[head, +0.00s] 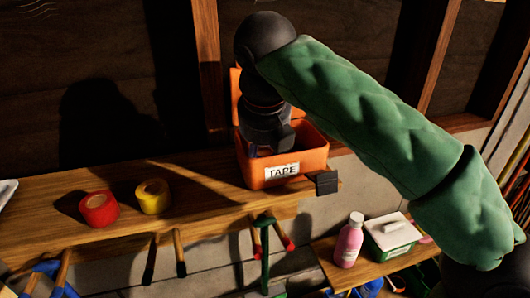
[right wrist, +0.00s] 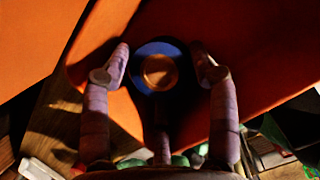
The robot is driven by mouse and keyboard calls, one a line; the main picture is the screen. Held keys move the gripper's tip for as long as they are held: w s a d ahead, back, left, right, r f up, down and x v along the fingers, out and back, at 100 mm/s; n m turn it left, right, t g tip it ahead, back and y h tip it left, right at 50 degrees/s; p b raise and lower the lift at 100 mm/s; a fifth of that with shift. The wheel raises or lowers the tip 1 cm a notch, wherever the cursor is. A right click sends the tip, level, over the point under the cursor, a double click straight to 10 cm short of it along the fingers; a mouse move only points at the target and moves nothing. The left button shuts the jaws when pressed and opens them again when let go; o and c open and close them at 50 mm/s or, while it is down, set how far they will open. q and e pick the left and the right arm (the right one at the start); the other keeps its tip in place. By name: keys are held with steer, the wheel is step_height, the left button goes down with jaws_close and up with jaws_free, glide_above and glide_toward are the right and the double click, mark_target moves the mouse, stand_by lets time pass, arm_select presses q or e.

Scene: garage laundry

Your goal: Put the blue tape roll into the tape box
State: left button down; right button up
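The orange tape box (head: 266,174), with a white "TAPE" label, stands open on the wooden shelf. My right gripper (head: 268,145) reaches down into the box from above. In the right wrist view, the blue tape roll (right wrist: 144,50) with its tan core lies inside the orange walls. It sits between the fingers of my right gripper (right wrist: 161,65), which are spread, with a visible gap on each side of the roll. In the head view the roll is mostly hidden by the gripper and the box wall. My left gripper is not in view.
A red tape roll (head: 99,208) and a yellow tape roll (head: 153,196) stand on the shelf (head: 205,205) left of the box. Tools hang below the shelf's front edge. A pink bottle (head: 348,240) and a green-and-white box (head: 392,236) stand on a lower surface at right.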

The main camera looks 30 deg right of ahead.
steer(key=shift+a+f+g, duration=0.3)
steer(key=shift+a+f, duration=0.05)
steer(key=shift+f, duration=0.35)
steer(key=v, duration=0.9)
steer(key=shift+d+r, duration=0.2)
steer(key=shift+d, duration=0.05)
